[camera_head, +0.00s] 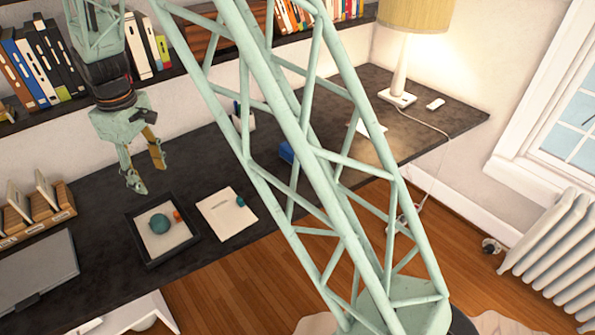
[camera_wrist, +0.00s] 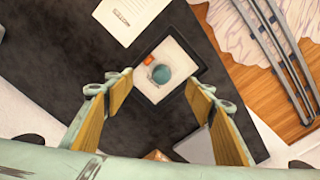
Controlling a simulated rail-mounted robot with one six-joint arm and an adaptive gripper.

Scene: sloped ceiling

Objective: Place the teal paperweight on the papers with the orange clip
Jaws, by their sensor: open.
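The teal paperweight (camera_head: 160,223) is round and appears to rest on the white papers (camera_head: 153,240) inside a black tray (camera_head: 148,258). The orange clip (camera_head: 177,215) is at these papers' edge, close beside the paperweight. The wrist view also shows the paperweight (camera_wrist: 161,74), the orange clip (camera_wrist: 148,60) and the papers (camera_wrist: 149,92) between and beyond my fingers. My gripper (camera_head: 146,170) is open and empty, above the desk and apart from the paperweight.
Another paper sheet (camera_head: 222,218) with a small dark teal clip (camera_head: 240,201) lies right of the tray on the dark desk (camera_head: 90,240). A lamp (camera_head: 398,85) stands at the far right.

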